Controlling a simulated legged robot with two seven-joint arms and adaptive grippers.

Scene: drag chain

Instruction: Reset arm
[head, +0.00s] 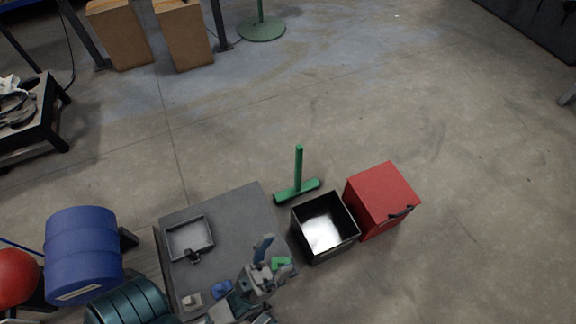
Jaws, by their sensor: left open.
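My left gripper (266,264) is over the lower right part of the grey table (237,208), close to the table's right edge. It is open, with one grey-blue finger pointing up in the picture. A small green piece (281,264) shows right beside the fingers; I cannot tell whether it touches them. A small blue piece (222,289) and a small pale piece (192,302) are on the table to the left of the gripper. My right gripper is not in view.
A shallow grey tray (189,238) is on the table's left side. An open black bin (325,228) and a red box (382,199) stand right of the table, with a green T-shaped stand (298,178) behind.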

